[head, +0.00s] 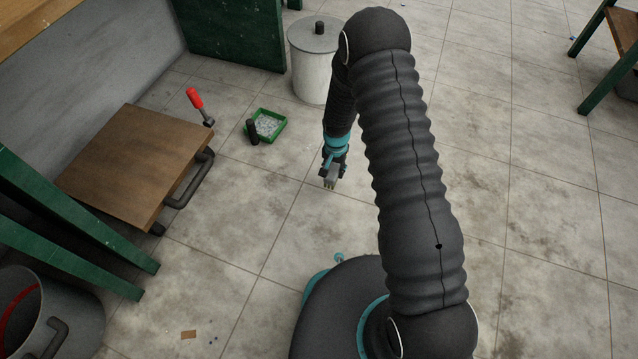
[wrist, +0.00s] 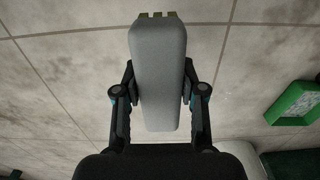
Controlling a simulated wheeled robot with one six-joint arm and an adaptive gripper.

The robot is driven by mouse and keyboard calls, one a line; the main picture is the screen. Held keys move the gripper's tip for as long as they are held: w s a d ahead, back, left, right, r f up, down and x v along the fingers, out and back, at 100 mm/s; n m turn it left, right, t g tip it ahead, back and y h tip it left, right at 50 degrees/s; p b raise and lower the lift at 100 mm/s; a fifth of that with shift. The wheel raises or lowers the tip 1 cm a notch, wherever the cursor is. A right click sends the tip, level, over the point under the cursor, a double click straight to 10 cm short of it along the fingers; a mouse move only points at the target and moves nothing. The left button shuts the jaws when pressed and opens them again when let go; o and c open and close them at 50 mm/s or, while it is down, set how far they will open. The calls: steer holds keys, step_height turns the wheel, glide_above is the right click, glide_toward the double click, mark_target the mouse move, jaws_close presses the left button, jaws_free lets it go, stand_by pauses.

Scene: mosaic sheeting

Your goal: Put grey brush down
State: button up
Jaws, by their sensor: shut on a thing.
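The grey brush (wrist: 158,72) fills the middle of the wrist view, a long pale grey block with short yellowish tufts at its top end. My gripper (wrist: 158,85) is shut on it, one finger pressed against each long side. In the head view the brush (head: 329,180) shows small below my gripper (head: 334,168), its tip pointing down. It appears held above the tiled floor; the exact height is hard to tell. The brush's far side is hidden.
A green tray (head: 270,127) of small pale pieces lies on the floor, also partly seen in the wrist view (wrist: 297,103). A dark cylinder (head: 252,131) stands beside it. A lidded bin (head: 310,75) and wooden platform cart (head: 135,165) are nearby. Floor below the gripper is clear.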

steer(key=a+f, duration=0.2)
steer(key=a, duration=0.1)
steer(key=a+f, duration=0.1)
steer(key=a, duration=0.1)
steer(key=shift+s, duration=0.4)
steer(key=shift+f+b, duration=0.55)
steer(key=shift+f, duration=1.45)
steer(key=shift+f, duration=0.1)
steer(key=shift+f, duration=0.15)
steer(key=o, duration=1)
